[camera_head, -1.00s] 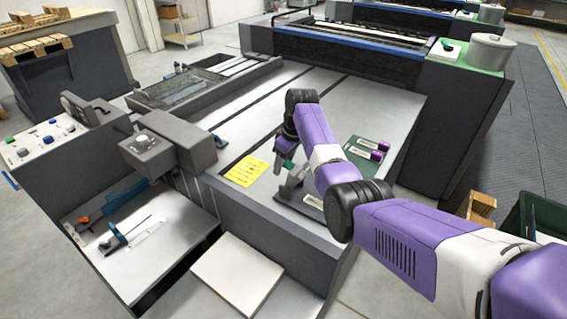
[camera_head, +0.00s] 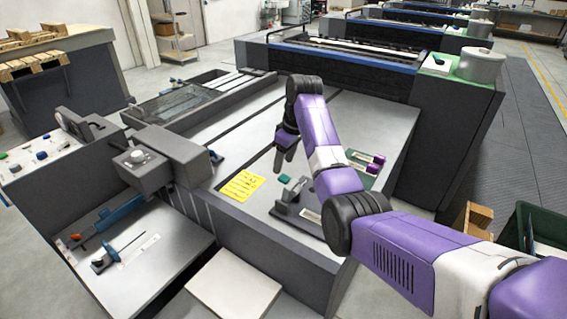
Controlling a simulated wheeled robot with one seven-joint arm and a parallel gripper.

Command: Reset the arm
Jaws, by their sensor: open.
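My gripper (camera_head: 283,162) hangs fingers-down from my purple and white arm above the grey press bed (camera_head: 240,129). It is open, and I see nothing between its fingers. Below it on the bed stands a small grey device with a green top (camera_head: 284,180), apart from the fingers. A yellow note (camera_head: 242,186) lies to the left of that device. Two purple-ended items on a dark green tray (camera_head: 364,167) lie to the right, partly hidden behind my arm.
A grey box-shaped unit (camera_head: 150,160) rises at the bed's left edge. A dark green bin (camera_head: 535,228) and a wooden crate (camera_head: 472,220) stand at the right. The back of the bed is clear.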

